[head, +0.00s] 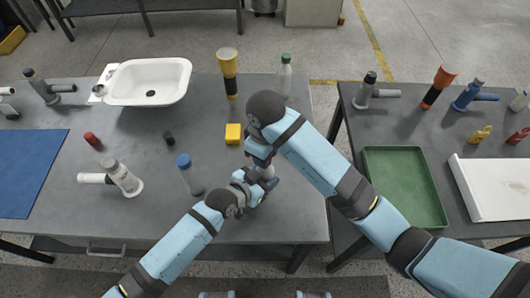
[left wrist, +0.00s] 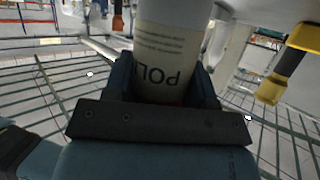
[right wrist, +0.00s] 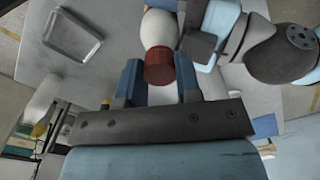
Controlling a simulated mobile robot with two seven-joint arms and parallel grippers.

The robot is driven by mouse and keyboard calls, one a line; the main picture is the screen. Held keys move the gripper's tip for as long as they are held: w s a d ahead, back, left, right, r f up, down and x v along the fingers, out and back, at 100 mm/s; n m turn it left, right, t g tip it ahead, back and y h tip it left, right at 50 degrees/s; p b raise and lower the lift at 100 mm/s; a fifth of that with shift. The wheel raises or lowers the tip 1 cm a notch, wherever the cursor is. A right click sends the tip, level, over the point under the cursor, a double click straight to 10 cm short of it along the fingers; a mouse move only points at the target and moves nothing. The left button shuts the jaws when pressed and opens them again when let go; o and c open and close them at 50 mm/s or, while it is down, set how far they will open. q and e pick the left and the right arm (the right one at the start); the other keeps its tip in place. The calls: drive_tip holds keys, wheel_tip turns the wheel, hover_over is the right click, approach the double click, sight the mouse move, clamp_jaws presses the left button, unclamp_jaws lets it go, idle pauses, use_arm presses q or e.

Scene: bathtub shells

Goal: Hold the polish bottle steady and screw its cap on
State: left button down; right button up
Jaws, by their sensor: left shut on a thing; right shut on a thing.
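The white polish bottle (head: 267,171) stands near the front right of the left table, mostly hidden by my grippers in the head view. My left gripper (head: 264,183) is shut around its body; in the left wrist view the printed bottle (left wrist: 165,60) fills the space between the fingers. My right gripper (right wrist: 160,82) is above it, pointing down. The dark red cap (right wrist: 159,66) is between its fingertips, at the top of the white bottle (right wrist: 158,30). The cap meets the bottle with no gap I can see; how tight it sits I cannot tell.
A yellow block (head: 233,133) and a blue-capped bottle (head: 189,174) stand left of the grippers. A yellow flashlight (head: 229,72) and a green-capped bottle (head: 285,74) stand behind. A white basin (head: 180,72) is at back left. A green tray (head: 433,212) lies on the right table.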

drive_tip(key=o, duration=0.9)
drive_tip(key=shift+c, duration=0.4)
